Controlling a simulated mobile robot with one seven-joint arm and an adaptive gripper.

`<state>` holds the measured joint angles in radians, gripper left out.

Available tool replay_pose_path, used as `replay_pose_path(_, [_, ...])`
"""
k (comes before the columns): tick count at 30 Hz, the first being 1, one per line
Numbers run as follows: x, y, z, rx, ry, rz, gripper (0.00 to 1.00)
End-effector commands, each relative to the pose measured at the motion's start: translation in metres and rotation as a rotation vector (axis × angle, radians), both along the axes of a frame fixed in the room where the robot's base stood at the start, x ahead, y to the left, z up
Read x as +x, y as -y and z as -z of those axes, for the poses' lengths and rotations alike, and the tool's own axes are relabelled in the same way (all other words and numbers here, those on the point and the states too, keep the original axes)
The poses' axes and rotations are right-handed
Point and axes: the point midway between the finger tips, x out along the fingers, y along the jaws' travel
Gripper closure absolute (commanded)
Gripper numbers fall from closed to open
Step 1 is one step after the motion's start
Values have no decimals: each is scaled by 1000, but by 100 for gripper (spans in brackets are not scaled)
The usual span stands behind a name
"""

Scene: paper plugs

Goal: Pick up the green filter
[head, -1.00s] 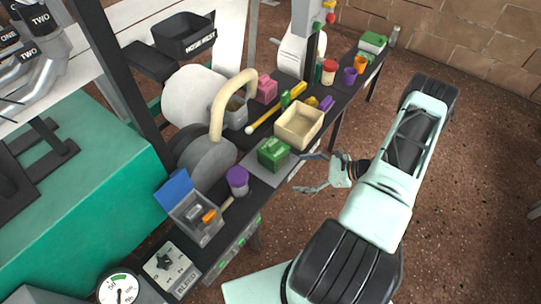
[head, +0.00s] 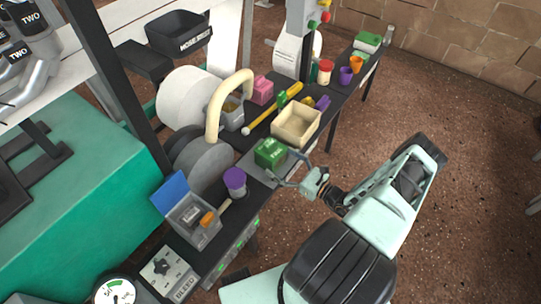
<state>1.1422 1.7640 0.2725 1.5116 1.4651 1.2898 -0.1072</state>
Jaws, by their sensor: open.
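The green filter (head: 270,152) is a small green box-like block with pale markings on top. It stands on the grey plate of the narrow dark bench, in the middle of the head view. My gripper (head: 287,168) is open, just right of and in front of the filter. Its two fingers are spread and point left toward it. One finger is near the filter's right side and the other lower, near its front. I cannot tell whether either finger touches it.
A beige open box (head: 297,124) stands close behind the filter. A purple-lidded jar (head: 235,182) and a blue-lidded grey box (head: 190,214) are on the near side. A curved cream pipe (head: 215,110) rises at the left. The floor to the right is free.

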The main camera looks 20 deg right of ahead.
Motion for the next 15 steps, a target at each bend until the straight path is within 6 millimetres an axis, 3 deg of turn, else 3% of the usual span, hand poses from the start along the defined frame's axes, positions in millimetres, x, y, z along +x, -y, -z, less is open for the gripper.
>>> replay_pose_path(12, [43,-24,-4,-1,0,-3,16])
replay_pose_path(15, [46,-25,-5,0,-1,-1,16])
